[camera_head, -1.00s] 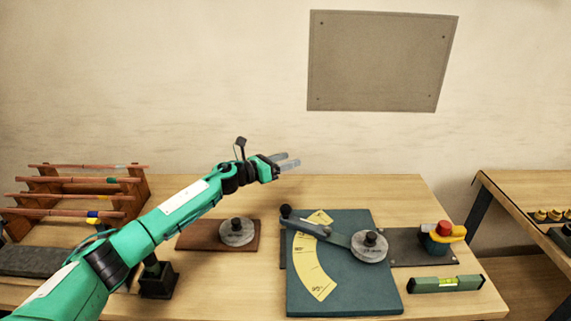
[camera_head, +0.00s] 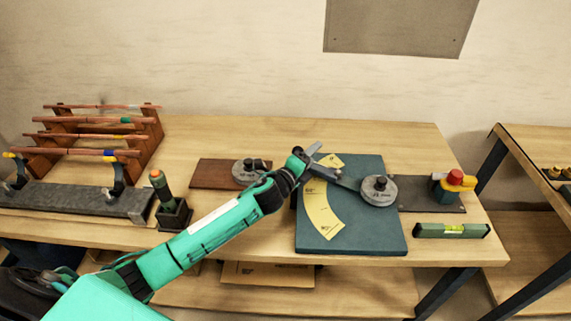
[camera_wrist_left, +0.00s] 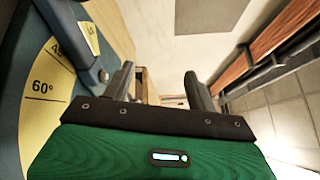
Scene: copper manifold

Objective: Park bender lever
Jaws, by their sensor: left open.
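The bender stands on the bench as a blue-green plate (camera_head: 373,232) with a yellow angle scale (camera_head: 321,212) and a grey round die (camera_head: 379,191). Its grey lever (camera_head: 349,183) runs left from the die toward my left gripper (camera_head: 318,156), which covers the lever's outer end and handle in the head view. In the left wrist view the left gripper (camera_wrist_left: 160,85) is open with nothing between its fingers. The lever (camera_wrist_left: 92,68) shows there just left of the fingers, beside the scale (camera_wrist_left: 45,88). My right gripper is not in view.
A second round die on a brown board (camera_head: 215,173) lies left of the bender. A copper tube rack (camera_head: 150,138) and a black holder (camera_head: 174,216) stand left.

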